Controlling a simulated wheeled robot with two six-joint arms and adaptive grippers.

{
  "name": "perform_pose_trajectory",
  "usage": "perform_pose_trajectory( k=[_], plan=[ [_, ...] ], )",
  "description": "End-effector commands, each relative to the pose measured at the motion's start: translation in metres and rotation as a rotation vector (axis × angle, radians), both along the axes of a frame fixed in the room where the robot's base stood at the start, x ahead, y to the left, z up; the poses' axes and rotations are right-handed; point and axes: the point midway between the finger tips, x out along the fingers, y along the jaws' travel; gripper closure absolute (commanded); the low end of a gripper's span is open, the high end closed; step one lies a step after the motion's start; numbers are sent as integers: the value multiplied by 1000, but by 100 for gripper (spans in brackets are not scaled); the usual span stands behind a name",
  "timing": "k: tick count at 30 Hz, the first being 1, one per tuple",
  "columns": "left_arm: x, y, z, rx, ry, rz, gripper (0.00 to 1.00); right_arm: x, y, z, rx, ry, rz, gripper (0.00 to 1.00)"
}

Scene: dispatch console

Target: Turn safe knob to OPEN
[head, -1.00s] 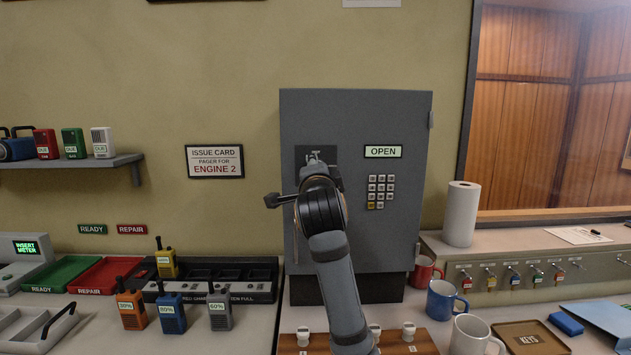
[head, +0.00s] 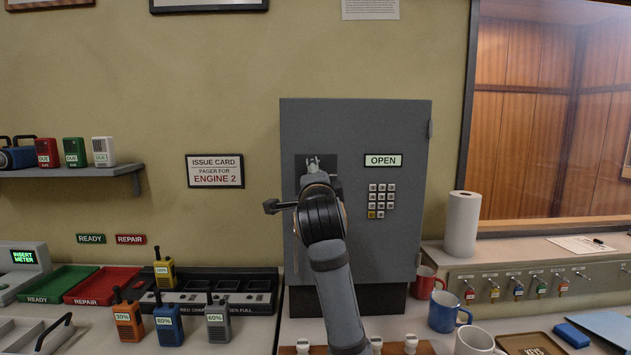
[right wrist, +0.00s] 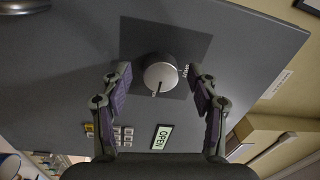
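The grey safe (head: 400,240) stands against the wall, with a keypad (head: 381,200) and a lit OPEN sign (head: 383,160) on its door. My right arm covers most of the knob area in the head view. In the right wrist view, the round silver knob (right wrist: 160,74) sits on a dark square plate (right wrist: 140,40), its pointer mark toward the picture's bottom. Small lettering beside the knob is too small to read surely. My right gripper (right wrist: 158,73) is open, one finger on each side of the knob, with visible gaps. My left gripper is not in view.
Mugs (head: 443,306) and a paper towel roll (head: 462,225) stand right of the safe. A row of keys (head: 515,283) hangs beyond. Radios (head: 168,322) and a charger (head: 215,285) are at left. White-topped pieces (head: 411,343) stand below the safe.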

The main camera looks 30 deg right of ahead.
Motion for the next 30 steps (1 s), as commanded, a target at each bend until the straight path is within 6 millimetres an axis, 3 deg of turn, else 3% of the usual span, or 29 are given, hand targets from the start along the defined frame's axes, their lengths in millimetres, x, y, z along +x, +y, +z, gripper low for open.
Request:
perform_pose_trajectory(
  k=[8,15,19,30],
  plan=[
    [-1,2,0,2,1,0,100,-7,6,0,-1,-1,2,39],
    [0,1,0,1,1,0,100,-47,30,-3,5,-3,5,39],
    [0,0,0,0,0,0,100,-59,38,-4,2,-2,3,39],
    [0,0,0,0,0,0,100,-64,39,-5,-1,1,0,39]
  ],
)
